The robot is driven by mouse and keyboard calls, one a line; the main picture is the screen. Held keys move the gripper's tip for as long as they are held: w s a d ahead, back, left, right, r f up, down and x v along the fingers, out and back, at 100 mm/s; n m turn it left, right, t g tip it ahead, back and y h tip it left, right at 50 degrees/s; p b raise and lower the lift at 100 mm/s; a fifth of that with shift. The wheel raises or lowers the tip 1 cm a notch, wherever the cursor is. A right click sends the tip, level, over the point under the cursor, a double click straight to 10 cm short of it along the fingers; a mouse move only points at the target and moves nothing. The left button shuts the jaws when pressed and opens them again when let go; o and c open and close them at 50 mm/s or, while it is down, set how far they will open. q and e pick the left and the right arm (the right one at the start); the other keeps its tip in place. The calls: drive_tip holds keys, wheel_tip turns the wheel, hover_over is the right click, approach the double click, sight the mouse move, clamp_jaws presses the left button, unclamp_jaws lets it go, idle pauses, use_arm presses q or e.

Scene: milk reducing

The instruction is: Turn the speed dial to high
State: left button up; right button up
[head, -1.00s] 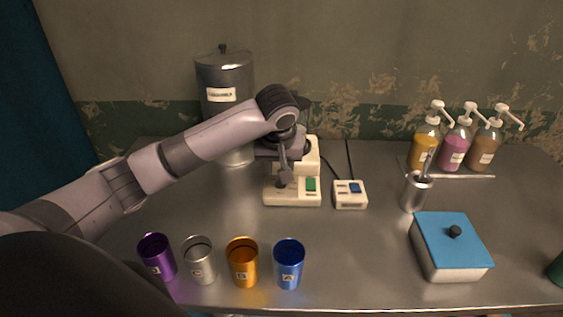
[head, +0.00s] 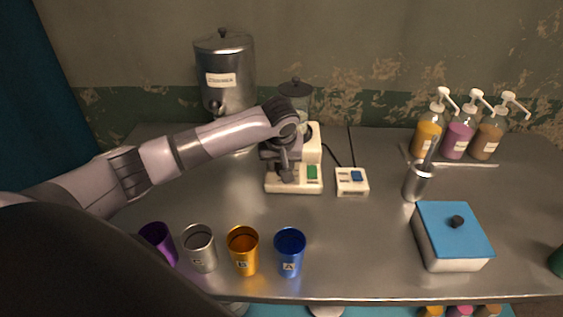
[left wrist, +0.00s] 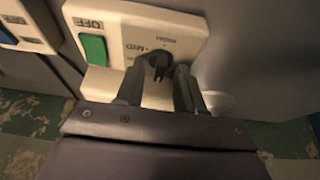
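The cream blender (head: 312,148) stands at the middle back of the table, its base bearing a green switch (head: 312,172). My left gripper (head: 287,175) is in front of the base and hides the dial in the head view. In the left wrist view, the black speed dial (left wrist: 159,62) sits on the base panel beside the green switch (left wrist: 94,50), near a "MID" label and another label too blurred to read. The left fingers (left wrist: 160,82) are apart, one on each side of the dial; contact is unclear. My right gripper is out of view.
A white box with a blue switch (head: 351,180) sits right of the blender. A metal dispenser (head: 225,65) stands behind left. Several cups, including a blue one (head: 290,252), line the front. A blue-lidded box (head: 452,235) and pump bottles (head: 458,135) are at right.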

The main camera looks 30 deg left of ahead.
use_arm(q)
clamp_jaws()
drive_tip(key=shift+m, duration=0.3)
drive_tip(key=m, duration=0.1)
drive_tip(key=m+h, duration=0.1)
drive_tip(key=m, duration=0.1)
drive_tip(key=shift+a+m+t+h, duration=0.25)
drive_tip(key=shift+m+t+h, duration=0.05)
drive_tip(key=shift+t, duration=0.1)
drive_tip(key=m+h, duration=0.1)
drive_tip(key=m, duration=0.3)
drive_tip(key=shift+a+m+h, duration=0.2)
drive_tip(key=shift+m+h, duration=0.1)
drive_tip(key=shift+h, duration=0.1)
drive_tip(key=m, duration=0.2)
drive_tip(key=m+h, duration=0.1)
drive_tip(key=m, duration=0.1)
drive_tip(key=shift+w+a+r+g+h, duration=0.1)
drive_tip(key=shift+a+g+h, duration=0.1)
drive_tip(key=shift+g+h, duration=0.15)
drive_tip(key=shift+w+a+m+g+h, duration=0.1)
drive_tip(key=shift+m+g+h, duration=0.4)
drive_tip(key=shift+m, duration=1.6)
